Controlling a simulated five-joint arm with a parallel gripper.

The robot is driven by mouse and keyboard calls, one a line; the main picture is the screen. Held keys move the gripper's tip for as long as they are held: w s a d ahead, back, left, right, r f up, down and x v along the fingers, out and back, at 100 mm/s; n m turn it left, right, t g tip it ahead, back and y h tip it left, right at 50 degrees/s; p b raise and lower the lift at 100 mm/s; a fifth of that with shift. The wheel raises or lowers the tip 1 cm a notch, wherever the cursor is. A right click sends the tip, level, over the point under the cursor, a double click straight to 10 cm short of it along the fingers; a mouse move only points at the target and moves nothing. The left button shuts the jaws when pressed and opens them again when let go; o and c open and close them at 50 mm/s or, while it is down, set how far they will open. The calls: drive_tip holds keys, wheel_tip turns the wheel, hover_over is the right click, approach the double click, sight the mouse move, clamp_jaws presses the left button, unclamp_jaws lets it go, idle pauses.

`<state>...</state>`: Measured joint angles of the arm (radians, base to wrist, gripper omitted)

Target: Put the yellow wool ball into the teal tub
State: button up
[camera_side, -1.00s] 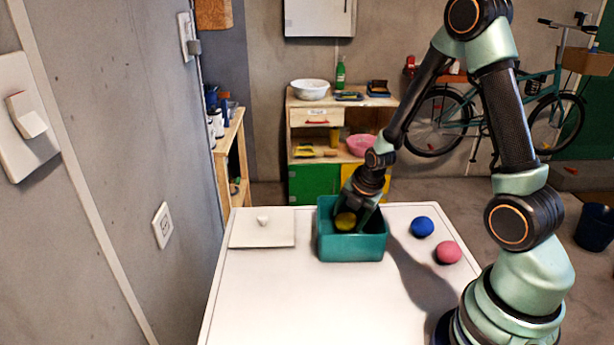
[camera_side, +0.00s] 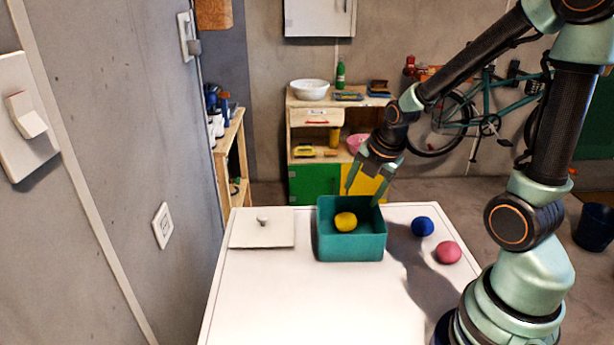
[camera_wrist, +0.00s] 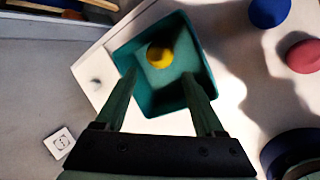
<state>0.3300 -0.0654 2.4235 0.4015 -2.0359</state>
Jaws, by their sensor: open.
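The yellow wool ball (camera_side: 345,221) lies inside the teal tub (camera_side: 352,248), which stands on the white table. The ball also shows in the wrist view (camera_wrist: 159,55), inside the tub (camera_wrist: 160,101) and near its far wall. My gripper (camera_side: 361,193) is above the tub, apart from the ball. Its two fingers are spread and empty, and in the wrist view (camera_wrist: 160,85) nothing is between the fingertips.
A blue ball (camera_side: 422,226) and a pink ball (camera_side: 448,252) lie on the table (camera_side: 290,300) right of the tub. A flat white lid (camera_side: 262,232) with a small knob lies left of it. The front of the table is clear.

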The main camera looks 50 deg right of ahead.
drive_tip(key=s+a+r+m, duration=0.2)
drive_tip(key=a+r+m, duration=0.3)
drive_tip(key=m, duration=0.4)
drive_tip(key=s+a+r+m+t+y, duration=0.1)
drive_tip(key=s+a+r+m, duration=0.2)
drive_tip(key=a+r+m, duration=0.3)
drive_tip(key=r+m, duration=0.1)
drive_tip(key=m, duration=0.3)
drive_tip(key=shift+s+a+r+m, duration=0.15)
drive_tip(key=shift+a+m, duration=0.15)
